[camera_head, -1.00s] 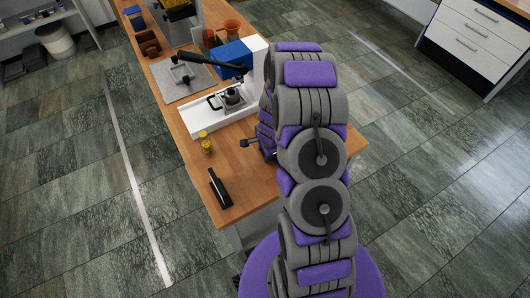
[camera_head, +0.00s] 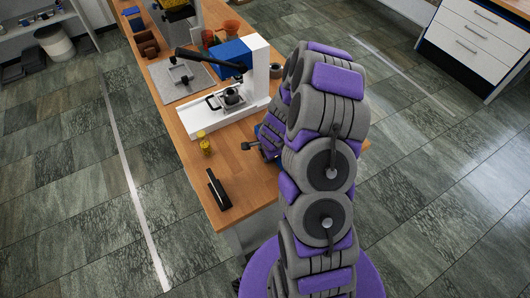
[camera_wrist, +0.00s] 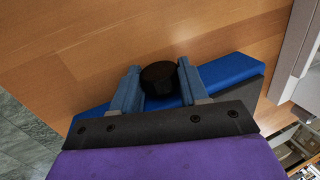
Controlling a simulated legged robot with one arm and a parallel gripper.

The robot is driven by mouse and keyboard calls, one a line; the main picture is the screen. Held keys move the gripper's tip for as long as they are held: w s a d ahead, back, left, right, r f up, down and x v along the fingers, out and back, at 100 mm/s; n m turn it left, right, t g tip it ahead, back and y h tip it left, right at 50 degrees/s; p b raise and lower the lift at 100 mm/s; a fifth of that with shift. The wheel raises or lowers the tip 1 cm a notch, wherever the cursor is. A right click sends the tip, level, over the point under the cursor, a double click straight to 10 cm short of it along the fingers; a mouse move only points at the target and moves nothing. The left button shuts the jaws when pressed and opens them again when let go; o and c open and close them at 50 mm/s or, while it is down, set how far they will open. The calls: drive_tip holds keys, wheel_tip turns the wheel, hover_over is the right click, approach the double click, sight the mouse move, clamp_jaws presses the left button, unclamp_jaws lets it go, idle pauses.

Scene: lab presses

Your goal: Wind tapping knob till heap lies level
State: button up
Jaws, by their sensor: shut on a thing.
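In the wrist view a dark round knob (camera_wrist: 158,76) sits between the two blue-grey fingers of my gripper (camera_wrist: 159,86), which is shut on it. Below the knob lies a blue body (camera_wrist: 222,72) with a dark side, mostly covered by the gripper. In the head view my arm hides the gripper and most of that spot. A small dark-ended bar (camera_head: 247,146) sticks out left of the arm; I cannot tell if it belongs to the knob. No heap can be made out.
A white press (camera_head: 263,75) with a black lever stands behind on the wooden bench (camera_head: 180,112). A yellow-topped jar (camera_head: 205,147) and a black bar-shaped object (camera_head: 218,189) stand in front. Blue (camera_head: 232,52) and orange containers are farther back. Bare bench lies around the jar.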

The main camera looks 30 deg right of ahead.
drive_tip(key=o, duration=1)
drive_tip(key=shift+o, duration=0.2)
drive_tip(key=p+v, duration=0.2)
drive_tip(key=v, duration=1.5)
drive_tip(key=shift+r, duration=0.15)
